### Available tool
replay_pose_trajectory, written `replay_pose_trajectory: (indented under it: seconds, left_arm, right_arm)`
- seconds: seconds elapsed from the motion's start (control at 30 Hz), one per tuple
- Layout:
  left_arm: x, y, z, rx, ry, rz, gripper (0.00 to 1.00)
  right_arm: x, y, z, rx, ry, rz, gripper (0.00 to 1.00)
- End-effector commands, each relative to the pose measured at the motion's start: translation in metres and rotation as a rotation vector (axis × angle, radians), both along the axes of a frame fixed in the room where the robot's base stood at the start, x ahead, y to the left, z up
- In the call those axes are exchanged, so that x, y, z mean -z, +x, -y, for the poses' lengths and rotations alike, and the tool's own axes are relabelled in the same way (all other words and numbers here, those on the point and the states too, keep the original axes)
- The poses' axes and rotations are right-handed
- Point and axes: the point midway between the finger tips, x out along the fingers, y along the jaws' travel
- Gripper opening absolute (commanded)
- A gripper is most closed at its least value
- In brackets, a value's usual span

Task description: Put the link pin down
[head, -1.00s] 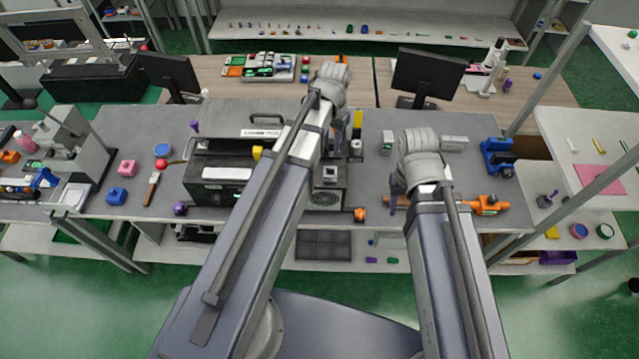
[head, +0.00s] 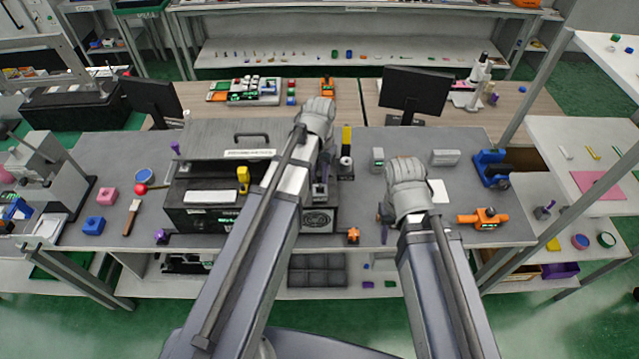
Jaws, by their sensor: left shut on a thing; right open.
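My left gripper (head: 323,172) is mostly hidden by my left arm. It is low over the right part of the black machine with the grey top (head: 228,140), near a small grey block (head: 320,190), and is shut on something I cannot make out. I cannot pick out the link pin for certain; my arm and gripper cover that spot. My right gripper (head: 386,214) is open over the grey bench, partly hidden behind its own wrist. Nothing shows between its fingers.
A yellow-topped post (head: 346,140) stands right of my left gripper. An orange clamp (head: 483,218) and a blue fixture (head: 491,168) are at the bench's right. A small orange part (head: 353,235) lies at the front edge. Bare bench (head: 365,195) shows between my arms.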

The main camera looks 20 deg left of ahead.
Motion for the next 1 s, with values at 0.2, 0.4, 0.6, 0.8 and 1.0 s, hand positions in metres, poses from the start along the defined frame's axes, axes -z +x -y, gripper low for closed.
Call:
replay_pose_trajectory:
  seconds: [0.2,0.4,0.6,0.8,1.0]
  left_arm:
    - [0.031,0.000,0.000,0.000,0.000,0.000,0.00]
    - [0.032,0.000,0.000,0.000,0.000,0.000,0.00]
    - [0.034,0.000,0.000,0.000,0.000,0.000,0.00]
    - [0.035,0.000,0.000,0.000,0.000,0.000,0.43]
    - [0.035,0.000,0.000,0.000,0.000,0.000,0.61]
  right_arm:
    - [0.032,0.000,0.000,0.002,0.000,0.001,0.47]
    - [0.032,0.000,0.000,0.002,0.000,0.001,0.47]
    - [0.034,0.000,0.000,0.002,0.000,0.001,0.47]
    - [0.035,0.000,0.000,0.002,0.000,0.001,0.47]
    - [0.035,0.000,0.000,0.002,0.000,0.001,0.47]
